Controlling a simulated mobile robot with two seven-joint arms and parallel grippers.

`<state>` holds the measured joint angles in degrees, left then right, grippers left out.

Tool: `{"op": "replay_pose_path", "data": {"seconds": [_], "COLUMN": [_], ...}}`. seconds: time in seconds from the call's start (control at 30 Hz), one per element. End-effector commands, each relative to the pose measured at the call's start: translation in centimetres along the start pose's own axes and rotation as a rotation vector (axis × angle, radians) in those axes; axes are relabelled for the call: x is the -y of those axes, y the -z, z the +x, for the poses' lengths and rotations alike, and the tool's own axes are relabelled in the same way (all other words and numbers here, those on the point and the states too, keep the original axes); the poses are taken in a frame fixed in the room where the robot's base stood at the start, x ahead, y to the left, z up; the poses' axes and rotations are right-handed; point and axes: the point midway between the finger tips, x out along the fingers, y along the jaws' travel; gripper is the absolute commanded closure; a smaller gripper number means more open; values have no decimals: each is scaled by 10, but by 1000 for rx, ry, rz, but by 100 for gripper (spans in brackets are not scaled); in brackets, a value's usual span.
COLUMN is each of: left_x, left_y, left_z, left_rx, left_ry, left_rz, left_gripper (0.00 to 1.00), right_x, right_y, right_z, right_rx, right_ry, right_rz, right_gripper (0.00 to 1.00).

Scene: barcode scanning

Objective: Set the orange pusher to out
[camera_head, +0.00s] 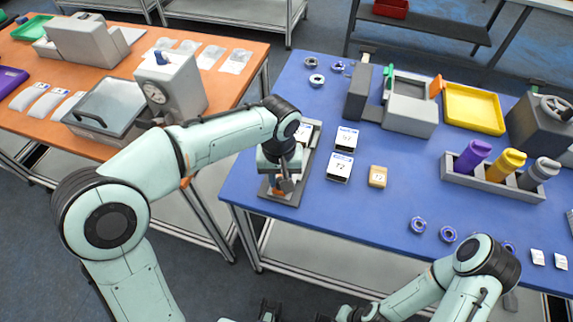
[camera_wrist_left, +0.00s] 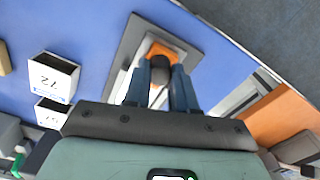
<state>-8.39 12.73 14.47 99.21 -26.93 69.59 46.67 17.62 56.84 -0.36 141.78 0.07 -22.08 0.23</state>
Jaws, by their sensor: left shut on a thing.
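The orange pusher (camera_wrist_left: 172,48) sits on a grey tray-like fixture (camera_wrist_left: 124,55) at the left part of the blue table. My left gripper (camera_wrist_left: 160,72) points down at it. In the head view my left gripper (camera_head: 287,184) is over the fixture (camera_head: 306,170), and only a bit of orange shows beside the fingers. The gripper and wrist hide most of the pusher.
White labelled boxes (camera_head: 340,167) and a tan block (camera_head: 378,176) stand right of the fixture. A holder (camera_head: 492,184) with purple, yellow and grey cylinders is further right, below a yellow tray (camera_head: 473,108).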

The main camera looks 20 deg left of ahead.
Motion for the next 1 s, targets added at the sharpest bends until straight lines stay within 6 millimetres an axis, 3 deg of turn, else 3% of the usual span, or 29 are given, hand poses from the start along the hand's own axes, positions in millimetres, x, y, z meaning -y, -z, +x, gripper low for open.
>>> {"op": "replay_pose_path", "data": {"seconds": [0.13,0.43,0.47,0.5,0.53,0.83,1.0], "left_x": [4,5,5,5,5,4,4], "left_y": [-14,-15,-15,-15,-15,-13,-12], "left_z": [-2,-2,-2,-2,-2,-4,-21], "left_rx": [1,5,6,6,5,0,-4], "left_ry": [1,2,2,2,2,0,-2], "left_rz": [0,0,0,0,0,0,0], "left_gripper": [100,100,67,54,48,48,48], "right_x": [-3,-2,-2,-2,-2,-2,-1], "right_y": [0,0,0,0,0,0,0], "right_z": [8,7,7,7,7,7,3], "right_rx": [1,1,1,1,1,1,-1], "right_ry": [-1,-1,-1,-1,-1,-1,0], "right_rz": [1,0,0,0,0,0,0], "right_gripper": [100,100,100,100,100,100,100]}}
